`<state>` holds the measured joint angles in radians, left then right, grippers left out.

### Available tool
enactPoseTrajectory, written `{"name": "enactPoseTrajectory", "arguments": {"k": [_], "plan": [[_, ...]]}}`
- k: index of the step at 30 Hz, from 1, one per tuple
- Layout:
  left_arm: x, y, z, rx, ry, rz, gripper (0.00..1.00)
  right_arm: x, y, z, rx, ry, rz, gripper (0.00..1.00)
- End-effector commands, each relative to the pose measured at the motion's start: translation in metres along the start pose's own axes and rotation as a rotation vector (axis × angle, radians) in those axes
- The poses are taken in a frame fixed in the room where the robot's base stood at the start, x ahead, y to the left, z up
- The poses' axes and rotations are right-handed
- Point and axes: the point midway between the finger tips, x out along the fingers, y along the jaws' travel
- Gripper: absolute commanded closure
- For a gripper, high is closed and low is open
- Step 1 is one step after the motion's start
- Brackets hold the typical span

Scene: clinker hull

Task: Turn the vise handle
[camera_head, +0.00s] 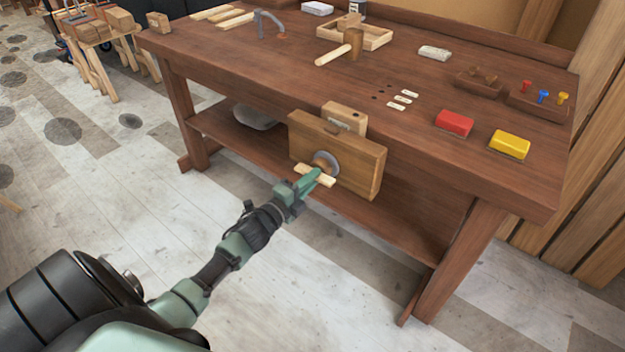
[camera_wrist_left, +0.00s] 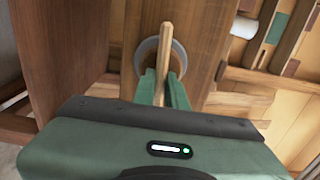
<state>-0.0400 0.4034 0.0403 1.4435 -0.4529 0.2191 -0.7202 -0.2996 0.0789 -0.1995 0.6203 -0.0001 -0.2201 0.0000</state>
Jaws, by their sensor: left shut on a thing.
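The vise (camera_head: 362,165) is a wooden jaw on the front edge of the workbench, with a grey round hub (camera_head: 326,160) on its face. The vise handle (camera_head: 325,181) is a pale wooden bar across the hub. My left gripper (camera_head: 312,176) is shut on the handle at the hub. In the left wrist view the handle (camera_wrist_left: 165,50) runs up between the two green fingers (camera_wrist_left: 164,92), with the grey hub ring (camera_wrist_left: 146,56) behind it. The fingers hide part of the handle. My right gripper is in neither view.
The brown workbench (camera_head: 235,65) carries a mallet (camera_head: 353,45), a wooden tray (camera_head: 377,39), a red block (camera_head: 455,122) and a yellow block (camera_head: 510,144). A lower shelf (camera_head: 225,142) runs beneath the top, with a grey bundle (camera_head: 256,117) on it. The floor in front is clear.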

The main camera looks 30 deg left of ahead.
Motion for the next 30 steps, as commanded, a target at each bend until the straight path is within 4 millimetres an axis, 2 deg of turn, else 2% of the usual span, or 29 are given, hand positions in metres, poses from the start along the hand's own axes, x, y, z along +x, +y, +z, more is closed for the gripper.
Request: {"name": "enactPoseTrajectory", "arguments": {"k": [1, 9, 10, 12, 23, 26, 30], "plan": [[-0.003, 0.006, -0.001, 0.005, 0.0, 0.011, 1.0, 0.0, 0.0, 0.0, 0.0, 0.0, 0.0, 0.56], [-0.003, 0.007, -0.001, 0.004, 0.001, 0.013, 1.0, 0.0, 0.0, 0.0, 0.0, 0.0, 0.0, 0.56], [-0.003, 0.007, -0.001, 0.004, 0.001, 0.013, 0.82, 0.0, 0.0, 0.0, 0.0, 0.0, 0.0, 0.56], [-0.003, 0.006, -0.001, 0.003, 0.0, 0.012, 0.66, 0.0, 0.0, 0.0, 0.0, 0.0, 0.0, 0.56], [-0.005, 0.004, 0.0, 0.001, 0.0, 0.006, 0.66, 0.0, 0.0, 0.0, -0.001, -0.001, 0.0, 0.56], [-0.016, 0.004, 0.0, 0.001, 0.0, 0.007, 0.66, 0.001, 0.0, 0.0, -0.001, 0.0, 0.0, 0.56], [-0.041, 0.005, 0.0, 0.0, 0.0, 0.009, 0.66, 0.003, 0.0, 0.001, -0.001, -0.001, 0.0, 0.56]]}}
